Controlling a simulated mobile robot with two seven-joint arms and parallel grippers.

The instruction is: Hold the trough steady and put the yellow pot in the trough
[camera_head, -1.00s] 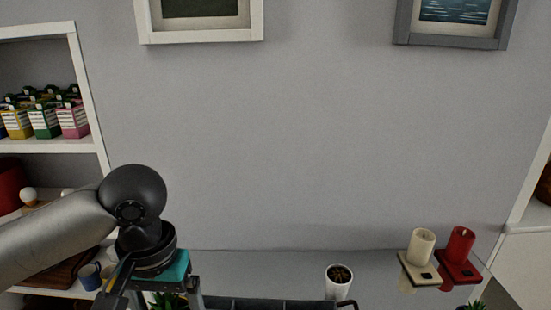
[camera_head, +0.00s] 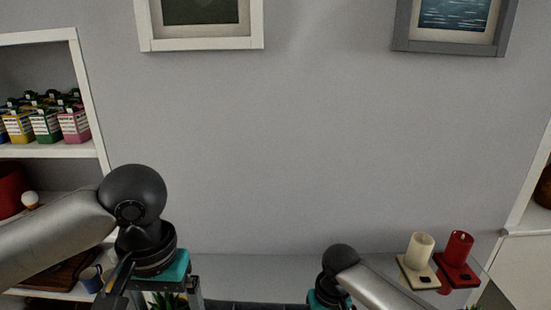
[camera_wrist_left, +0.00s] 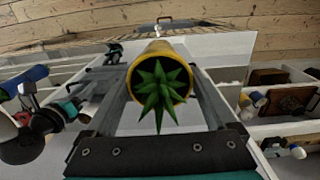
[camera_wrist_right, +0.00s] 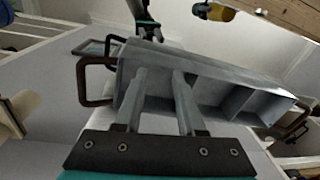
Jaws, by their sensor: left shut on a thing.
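The yellow pot (camera_wrist_left: 160,50), holding a spiky green plant, is between the fingers of my left gripper (camera_wrist_left: 160,70) in the left wrist view. The gripper is shut on it. In the head view only the plant's leaves (camera_head: 168,300) show at the bottom edge. The grey trough (camera_wrist_right: 215,82), with compartments and brown handles, is in front of my right gripper (camera_wrist_right: 160,74) in the right wrist view. Its fingers are apart, close to the trough's near side; contact is unclear. In the head view a strip of the trough (camera_head: 250,306) shows at the bottom edge.
A cream candle (camera_head: 420,246) and a red candle (camera_head: 459,247) stand on small holders on the right of the surface. A white shelf (camera_head: 60,150) with cartons stands at the left. Framed pictures hang on the wall behind.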

